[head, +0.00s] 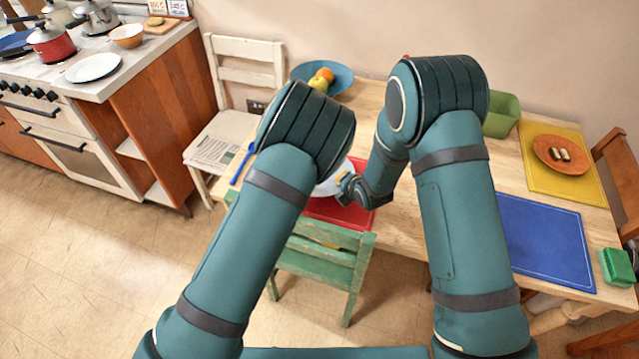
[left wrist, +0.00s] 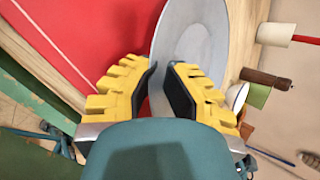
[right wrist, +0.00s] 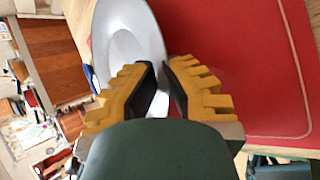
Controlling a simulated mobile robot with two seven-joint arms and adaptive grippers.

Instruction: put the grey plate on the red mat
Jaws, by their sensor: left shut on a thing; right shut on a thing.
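The grey plate (left wrist: 205,35) is between my two grippers, mostly hidden by my arms in the head view, where a pale part of it (head: 330,184) shows. My left gripper (left wrist: 163,78) is shut on its rim; the left arm hides this gripper in the head view. My right gripper (right wrist: 161,74) is shut on another part of the rim of the plate (right wrist: 128,45). The red mat (head: 350,217) lies on the table at the green chair's side, and the plate overlaps part of it in view. I cannot tell whether the plate touches it.
A green chair (head: 318,262) stands close in front of the mat. A blue plate with fruit (head: 335,80), a green container (head: 502,115), a yellow mat (head: 540,178) with an orange plate (head: 548,158), and a blue mat (head: 545,245) are elsewhere on the table. A blue utensil (head: 242,165) lies left.

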